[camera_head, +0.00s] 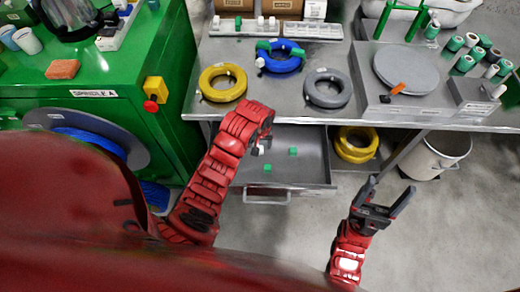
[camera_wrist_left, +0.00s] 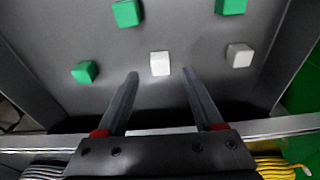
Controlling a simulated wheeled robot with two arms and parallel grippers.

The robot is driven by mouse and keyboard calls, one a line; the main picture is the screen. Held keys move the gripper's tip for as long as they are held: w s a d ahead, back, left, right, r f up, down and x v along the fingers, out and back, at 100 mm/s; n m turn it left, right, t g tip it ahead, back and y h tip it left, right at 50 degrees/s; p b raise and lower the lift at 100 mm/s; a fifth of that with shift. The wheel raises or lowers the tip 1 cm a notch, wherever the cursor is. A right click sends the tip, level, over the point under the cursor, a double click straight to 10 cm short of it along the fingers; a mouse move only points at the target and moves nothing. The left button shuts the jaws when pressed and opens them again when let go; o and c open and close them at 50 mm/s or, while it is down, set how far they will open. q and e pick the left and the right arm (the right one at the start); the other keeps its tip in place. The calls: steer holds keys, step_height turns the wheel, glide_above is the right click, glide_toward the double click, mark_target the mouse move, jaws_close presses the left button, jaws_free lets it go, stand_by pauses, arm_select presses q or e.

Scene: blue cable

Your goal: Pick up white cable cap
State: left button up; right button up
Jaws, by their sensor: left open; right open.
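A white cable cap (camera_wrist_left: 160,63) lies on the floor of the open grey drawer (camera_wrist_left: 60,30). In the left wrist view it sits between and just beyond the fingertips of my left gripper (camera_wrist_left: 160,73), which is open and empty. A second white cap (camera_wrist_left: 239,55) lies to its right in that view. In the head view my left gripper (camera_head: 265,139) is over the drawer, partly hiding the white caps (camera_head: 262,150). My right gripper (camera_head: 385,203) is open and empty, over the floor to the right of the drawer.
Green caps (camera_wrist_left: 127,13) lie around the white ones in the drawer. On the workbench above are a yellow coil (camera_head: 222,83), a blue coil (camera_head: 280,58) and a grey coil (camera_head: 327,88). A white bucket (camera_head: 440,155) stands at right.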

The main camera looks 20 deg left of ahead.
arm_select(q)
steer(key=shift+w+a+f+p, duration=0.1)
steer(key=shift+w+f+p, duration=0.1)
steer(key=shift+f, duration=0.8)
steer(key=shift+w+f+p, duration=0.1)
steer(key=shift+w+f, duration=0.05)
steer(key=shift+f, duration=0.85)
steer(key=shift+c, duration=0.3)
jaws_close()
